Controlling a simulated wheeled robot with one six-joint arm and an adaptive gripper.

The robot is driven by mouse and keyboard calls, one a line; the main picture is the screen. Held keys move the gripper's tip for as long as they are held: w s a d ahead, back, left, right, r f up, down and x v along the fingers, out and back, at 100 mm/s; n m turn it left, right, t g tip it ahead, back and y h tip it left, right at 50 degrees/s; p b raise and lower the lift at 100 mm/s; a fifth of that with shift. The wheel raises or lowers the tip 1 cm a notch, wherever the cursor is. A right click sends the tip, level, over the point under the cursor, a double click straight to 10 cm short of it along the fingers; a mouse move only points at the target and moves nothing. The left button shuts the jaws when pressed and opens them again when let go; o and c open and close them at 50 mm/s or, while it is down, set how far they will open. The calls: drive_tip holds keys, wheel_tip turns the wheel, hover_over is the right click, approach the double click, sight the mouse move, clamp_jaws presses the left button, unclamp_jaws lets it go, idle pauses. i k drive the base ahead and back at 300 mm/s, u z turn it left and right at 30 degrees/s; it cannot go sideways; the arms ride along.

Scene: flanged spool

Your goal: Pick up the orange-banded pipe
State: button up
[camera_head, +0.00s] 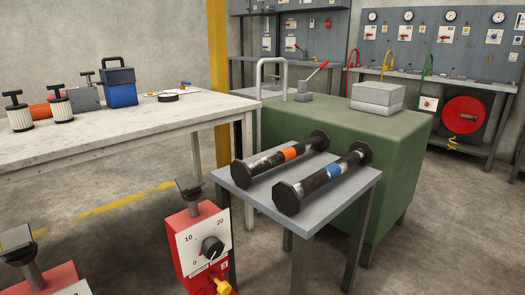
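The orange-banded pipe (283,157) is a dark, worn flanged spool. It lies on its side on a small grey table (309,220), with an orange band near its middle and a dark flange at each end. A similar pipe with a blue band (330,174) lies beside it to the right, roughly parallel and nearer the front. A narrow gap shows between the two pipes. Both rest on the tabletop with nothing holding them. My gripper is not in view.
A red box with a dial (205,243) stands in front of the small table. A green cabinet (398,150) is close behind it. A long white workbench (130,132) with several items is at left. Bare floor (120,235) shows between.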

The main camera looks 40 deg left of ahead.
sight(242, 174)
drive_tip(key=u, duration=0.75)
drive_tip(key=i, duration=0.85)
drive_tip(key=u, duration=0.75)
